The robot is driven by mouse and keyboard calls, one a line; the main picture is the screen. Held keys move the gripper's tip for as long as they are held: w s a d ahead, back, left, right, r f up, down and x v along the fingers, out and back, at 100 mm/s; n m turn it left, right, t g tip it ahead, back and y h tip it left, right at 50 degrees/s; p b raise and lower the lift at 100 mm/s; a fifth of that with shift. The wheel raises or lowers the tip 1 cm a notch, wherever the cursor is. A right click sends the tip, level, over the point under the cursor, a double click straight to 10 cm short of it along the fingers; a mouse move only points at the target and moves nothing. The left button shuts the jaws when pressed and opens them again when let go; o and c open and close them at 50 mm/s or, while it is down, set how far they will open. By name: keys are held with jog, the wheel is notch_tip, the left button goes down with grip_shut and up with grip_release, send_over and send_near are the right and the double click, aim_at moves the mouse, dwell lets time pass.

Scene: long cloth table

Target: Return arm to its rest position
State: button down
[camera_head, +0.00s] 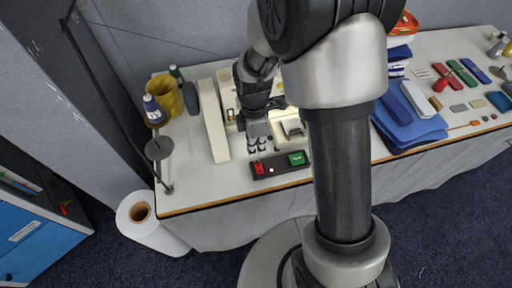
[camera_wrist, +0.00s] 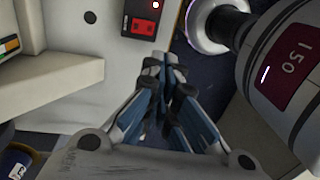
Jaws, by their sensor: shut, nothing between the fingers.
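My gripper (camera_head: 258,146) hangs above the table at left of centre, just behind a dark control box (camera_head: 262,178) with a red and a green button. Its fingers are together with nothing between them; the wrist view shows the closed fingertips (camera_wrist: 165,62) too. My arm is folded, and its large link covers the middle of the head view, hiding part of the table. The control box's red part (camera_wrist: 145,28) shows at the top of the wrist view. I cannot tell the exact height of the fingers above the table.
A white machine (camera_head: 214,125) stands close to the left of my gripper. A yellow pot (camera_head: 169,99) and a thread stand (camera_head: 158,150) are further left. Folded blue cloth (camera_head: 425,127) and small items lie on the right. A white roll (camera_head: 160,222) stands on the floor before the table.

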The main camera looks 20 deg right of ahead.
dwell(0.4)
jog(key=s+d+r+m+t+b, duration=0.1)
jog(key=s+r+m+t, duration=0.2)
jog(key=s+r+m, duration=0.5)
jog(key=s+d+r+m+t+b, duration=0.1)
jog(key=s+r+m+t, duration=0.2)
jog(key=s+r+m, duration=0.5)
notch_tip(320, 180, up, 6)
jog(key=shift+d+f+m, duration=0.1)
jog(key=shift+d+m, duration=0.3)
jog(key=shift+m, duration=0.6)
